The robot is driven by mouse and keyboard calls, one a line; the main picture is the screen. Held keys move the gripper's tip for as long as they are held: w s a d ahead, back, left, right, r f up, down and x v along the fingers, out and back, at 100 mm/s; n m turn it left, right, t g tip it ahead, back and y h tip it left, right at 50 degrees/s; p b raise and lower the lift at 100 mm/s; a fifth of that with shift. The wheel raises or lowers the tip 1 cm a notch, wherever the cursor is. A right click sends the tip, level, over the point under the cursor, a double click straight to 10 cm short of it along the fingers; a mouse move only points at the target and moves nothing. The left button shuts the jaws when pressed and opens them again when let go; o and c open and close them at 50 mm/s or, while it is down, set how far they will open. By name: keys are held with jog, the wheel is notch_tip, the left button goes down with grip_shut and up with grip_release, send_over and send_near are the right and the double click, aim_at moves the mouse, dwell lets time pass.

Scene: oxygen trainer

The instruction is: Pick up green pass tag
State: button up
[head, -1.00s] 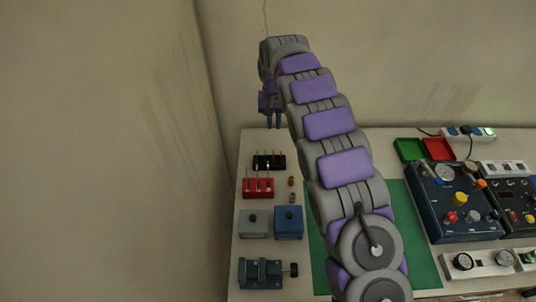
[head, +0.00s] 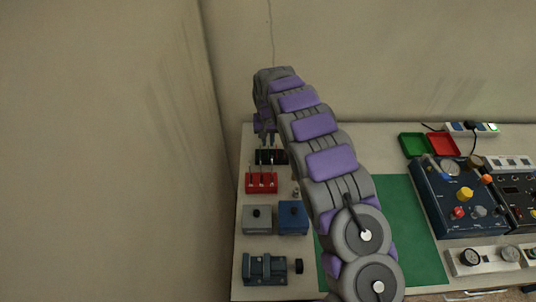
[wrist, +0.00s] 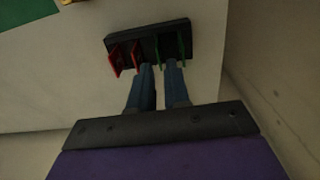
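A black rack (wrist: 150,33) holds thin upright tags and sits on the pale table. In the wrist view, green tags (wrist: 186,42) stand toward its right and red tags (wrist: 114,62) toward its left.
A red rack (head: 261,183), a grey box (head: 257,221), a blue box (head: 293,218) and a vise (head: 264,268) stand nearer on the table. A green tray (head: 412,145), a red tray (head: 443,146) and a control panel (head: 455,210) stand right. The wall is close behind.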

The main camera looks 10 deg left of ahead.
aim_at(267, 154)
jog(key=shift+a+f, duration=0.2)
jog(key=shift+f, duration=0.1)
jog(key=f, duration=0.2)
jog(key=d+f+b, duration=0.1)
jog(key=f, duration=0.1)
jog(key=shift+s+f, duration=0.2)
jog(key=shift+w+f, duration=0.1)
jog(key=shift+f, duration=0.1)
jog(key=shift+a+r, duration=0.15)
jog(key=shift+a, duration=0.3)
grip_shut()
jog(key=shift+d, duration=0.25)
